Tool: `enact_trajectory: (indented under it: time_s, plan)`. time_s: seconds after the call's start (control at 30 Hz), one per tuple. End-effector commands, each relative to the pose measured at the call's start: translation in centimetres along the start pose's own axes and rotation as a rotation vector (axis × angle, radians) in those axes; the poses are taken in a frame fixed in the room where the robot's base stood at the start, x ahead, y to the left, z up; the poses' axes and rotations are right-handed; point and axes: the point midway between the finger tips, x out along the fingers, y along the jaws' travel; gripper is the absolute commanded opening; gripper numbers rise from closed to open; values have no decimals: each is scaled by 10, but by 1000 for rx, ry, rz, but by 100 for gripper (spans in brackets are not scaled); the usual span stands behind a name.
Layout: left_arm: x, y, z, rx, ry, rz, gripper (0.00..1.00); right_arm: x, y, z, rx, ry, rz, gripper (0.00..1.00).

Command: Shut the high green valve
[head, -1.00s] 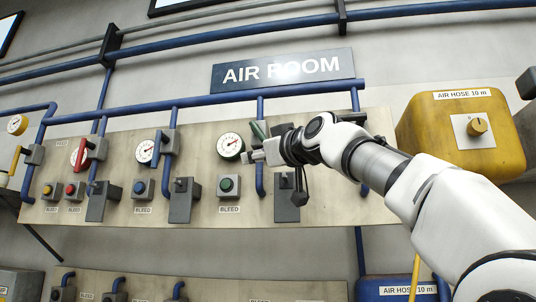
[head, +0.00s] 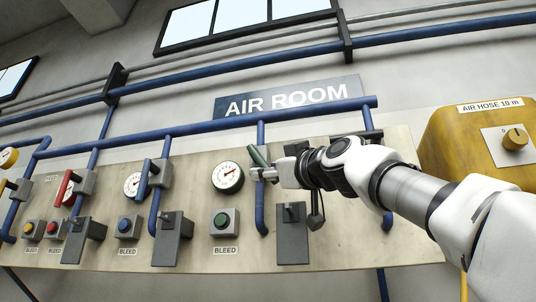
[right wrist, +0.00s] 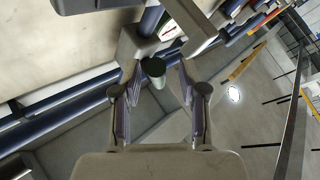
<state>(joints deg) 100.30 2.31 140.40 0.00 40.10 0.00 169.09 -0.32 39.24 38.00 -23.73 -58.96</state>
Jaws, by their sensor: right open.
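The green valve handle (head: 259,156) is on the high blue pipe of the panel, to the right of a green-rimmed gauge (head: 227,177). It slants up and to the left in the head view. My right gripper (head: 261,174) is at the lower part of the handle, and its open fingers hide some of it. In the right wrist view the end of the green handle (right wrist: 153,69) shows between the two open fingertips (right wrist: 158,72). I cannot tell whether either finger touches it. My left gripper is not in view.
A red handle (head: 66,187) and a blue handle (head: 145,176) are farther left on the panel. A green bleed button (head: 222,221) sits below the gauge. A yellow hose box (head: 470,150) stands at the right. Blue pipes (head: 200,126) run around the handle.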

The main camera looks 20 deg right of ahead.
Motion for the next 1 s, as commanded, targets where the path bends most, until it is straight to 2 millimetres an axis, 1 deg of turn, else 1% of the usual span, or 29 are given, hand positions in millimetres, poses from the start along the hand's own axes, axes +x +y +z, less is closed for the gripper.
enact_trajectory:
  time_s: [0.03, 0.1, 0.37, 0.4, 0.47, 0.5, 0.67, 0.77, 0.87, 1.0]
  plan:
    - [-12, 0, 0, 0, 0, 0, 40, 6, 3, -4, 1, -2, 0, 42]
    - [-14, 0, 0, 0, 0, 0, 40, 9, 2, -2, 1, -2, 1, 42]
    - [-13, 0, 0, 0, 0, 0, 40, 10, 0, 2, 1, -2, 4, 42]
    - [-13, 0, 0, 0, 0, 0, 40, 10, 0, 2, 1, -2, 4, 35]
    - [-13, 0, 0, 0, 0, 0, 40, 10, 0, 2, 1, -2, 3, 14]
    - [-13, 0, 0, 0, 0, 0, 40, 10, 0, 2, 1, -2, 3, 0]
    - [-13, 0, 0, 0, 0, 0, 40, 10, 0, 2, 0, -3, 3, 0]
    - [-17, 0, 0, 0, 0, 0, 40, 10, 2, -1, -12, -12, -9, 0]
    - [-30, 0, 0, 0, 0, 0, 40, 10, 9, -7, -58, -52, -50, 0]
    - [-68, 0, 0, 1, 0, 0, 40, 10, 22, -18, -167, -158, -152, 0]
